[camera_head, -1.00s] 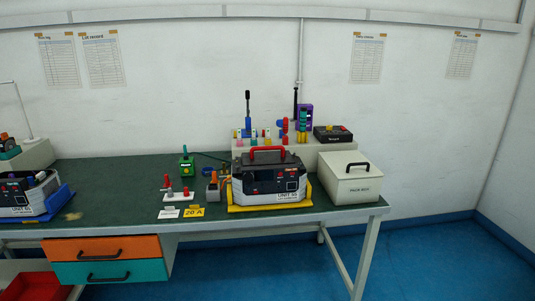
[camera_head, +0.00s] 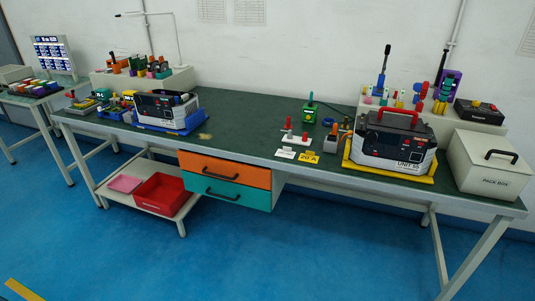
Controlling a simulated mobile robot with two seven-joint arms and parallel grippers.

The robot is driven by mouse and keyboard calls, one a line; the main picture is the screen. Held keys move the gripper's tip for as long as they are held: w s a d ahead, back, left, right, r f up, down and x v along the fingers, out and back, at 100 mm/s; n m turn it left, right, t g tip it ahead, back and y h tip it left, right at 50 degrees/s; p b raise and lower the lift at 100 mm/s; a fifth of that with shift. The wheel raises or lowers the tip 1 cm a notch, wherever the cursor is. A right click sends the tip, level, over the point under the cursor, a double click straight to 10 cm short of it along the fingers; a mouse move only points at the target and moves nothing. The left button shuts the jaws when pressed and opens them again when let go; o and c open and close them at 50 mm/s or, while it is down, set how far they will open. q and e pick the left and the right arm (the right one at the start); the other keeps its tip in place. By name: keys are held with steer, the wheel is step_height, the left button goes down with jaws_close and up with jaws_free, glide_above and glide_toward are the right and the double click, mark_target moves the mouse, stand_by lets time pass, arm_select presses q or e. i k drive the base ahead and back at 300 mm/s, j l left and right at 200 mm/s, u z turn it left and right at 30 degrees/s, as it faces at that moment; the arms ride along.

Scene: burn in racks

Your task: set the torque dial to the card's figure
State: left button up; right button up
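A yellow card (camera_head: 308,157) near the front edge of the green bench reads 20 A. A white card (camera_head: 285,154) lies left of it, its print too small to read. Behind them a white stand (camera_head: 292,137) holds red-topped pieces. A grey box with an orange-topped piece (camera_head: 342,140) stands right of the stand. I cannot make out which of these carries the torque dial, nor any setting. Neither of my grippers is in view.
A grey unit with a red handle (camera_head: 393,139) sits on a yellow tray (camera_head: 389,173). A lidded pack box (camera_head: 489,165) stands at the right end. Another unit (camera_head: 166,107) sits on a blue tray left. Orange drawer (camera_head: 225,170) and teal drawer (camera_head: 227,191) are shut.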

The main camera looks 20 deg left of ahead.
mark_target(476, 103)
steer(key=u, duration=0.35)
steer(key=z, duration=1.55)
steer(key=i+l+z, duration=0.15)
steer(key=i+z, duration=0.2)
steer(key=i, duration=0.3)
steer(key=i+z, duration=0.35)
steer(key=i, duration=0.3)
steer(key=i+z, duration=0.15)
steer(key=i, duration=1.4)
steer(key=i+u, duration=0.35)
steer(key=i, duration=0.4)
steer(key=i+l+u, duration=0.1)
steer(key=i+u, duration=0.2)
steer(key=i, duration=0.4)
steer(key=i+u, duration=0.15)
steer(key=u, duration=0.3)
steer(key=i+l+u, duration=0.1)
steer(key=u, duration=0.4)
steer(key=i+l+u, duration=0.15)
steer(key=u, duration=2.05)
steer(key=i+l, duration=0.05)
steer(key=l, duration=0.05)
